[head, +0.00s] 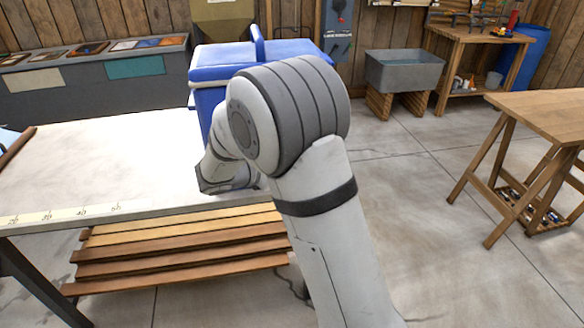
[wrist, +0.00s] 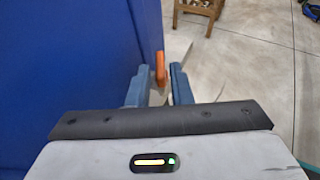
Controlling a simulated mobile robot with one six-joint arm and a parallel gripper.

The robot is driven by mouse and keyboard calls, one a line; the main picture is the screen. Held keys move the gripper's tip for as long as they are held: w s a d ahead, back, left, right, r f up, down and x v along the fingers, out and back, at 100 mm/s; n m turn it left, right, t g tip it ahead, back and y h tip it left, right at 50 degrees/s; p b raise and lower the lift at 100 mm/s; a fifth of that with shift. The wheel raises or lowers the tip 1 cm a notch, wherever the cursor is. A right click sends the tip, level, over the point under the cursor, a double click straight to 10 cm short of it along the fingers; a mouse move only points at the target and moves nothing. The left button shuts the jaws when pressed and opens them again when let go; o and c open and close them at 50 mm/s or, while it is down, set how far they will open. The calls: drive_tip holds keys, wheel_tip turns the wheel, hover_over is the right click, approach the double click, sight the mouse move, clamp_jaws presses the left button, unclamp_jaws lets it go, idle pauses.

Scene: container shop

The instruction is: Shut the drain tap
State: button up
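The drain tap shows in the wrist view as a small orange lever (wrist: 160,66) beside the blue wall of the cool box (wrist: 70,60). My gripper (wrist: 160,76) is open, with its two blue fingers apart. In the head view the blue cool box (head: 207,72) stands at the back of the white-topped table (head: 100,160), partly behind my arm. The tap and my fingers are hidden there.
Planks (head: 180,250) lie stacked under the table. A grey sink (head: 403,72) stands on wooden blocks at the back. A wooden trestle table (head: 545,112) stands at right, and a workbench (head: 475,38) behind. The concrete floor between is clear.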

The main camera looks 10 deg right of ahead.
drive_tip(key=shift+v, duration=2.6)
drive_tip(key=shift+o, duration=0.3)
drive_tip(key=shift+o, duration=0.8)
drive_tip(key=shift+s+d, duration=0.1)
drive_tip(key=shift+d, duration=0.15)
drive_tip(key=o, duration=0.4)
drive_tip(key=d+m+g, duration=0.1)
drive_tip(key=s+d+f+m+g+y, duration=0.1)
drive_tip(key=d+m, duration=0.1)
drive_tip(key=s+d+m+g+y, duration=0.1)
drive_tip(key=d+g, duration=0.1)
drive_tip(key=shift+s+f+m+b, duration=0.25)
drive_tip(key=shift+f+m+b, duration=0.05)
drive_tip(key=shift+m+b, duration=0.1)
drive_tip(key=shift+o, duration=0.4)
drive_tip(key=m+y, duration=0.1)
drive_tip(key=d+m+g+y, duration=0.1)
drive_tip(key=s+f+m+g+y, duration=0.1)
drive_tip(key=shift+d+m+b, duration=0.3)
drive_tip(key=shift+b, duration=0.1)
drive_tip(key=w+d+r+m+t+y+b, duration=0.2)
drive_tip(key=w+r+m+t+y, duration=0.25)
drive_tip(key=r+m+y, duration=0.4)
drive_tip(key=shift+m+g+y, duration=0.25)
drive_tip(key=shift+m+g, duration=0.3)
drive_tip(key=b+x, duration=0.1)
drive_tip(key=x, duration=0.7)
drive_tip(key=shift+w+d+f, duration=0.1)
drive_tip(key=shift+f, duration=0.15)
